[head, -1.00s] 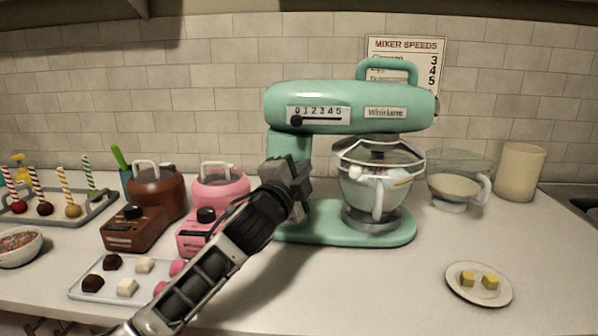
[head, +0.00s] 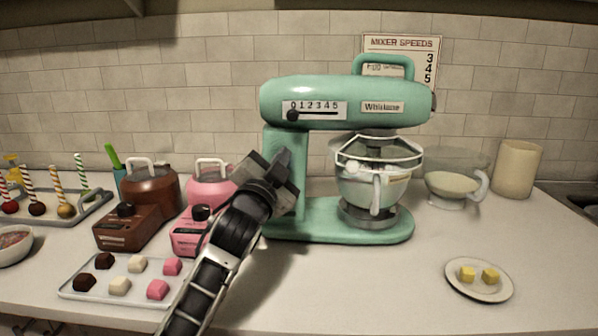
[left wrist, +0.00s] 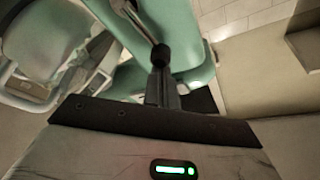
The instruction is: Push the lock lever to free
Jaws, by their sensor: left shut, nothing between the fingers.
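The teal stand mixer (head: 345,103) stands on the counter with its head level over a glass bowl (head: 372,185). My left gripper (head: 283,170) is shut and empty, in front of the mixer's column (head: 290,140). In the left wrist view, a dark lever with a round black knob (left wrist: 161,55) shows on the teal body, right at the tips of my left gripper (left wrist: 162,85). I cannot tell whether they touch. In the head view the lever is not seen; my gripper covers that part of the column. My right gripper is not in view.
A pink machine (head: 210,185) and a brown machine (head: 150,190) stand left of the mixer. A tray of small cubes (head: 80,290) lies in front of them. A plate with yellow cubes (head: 462,290) lies at right. The counter's front middle is clear.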

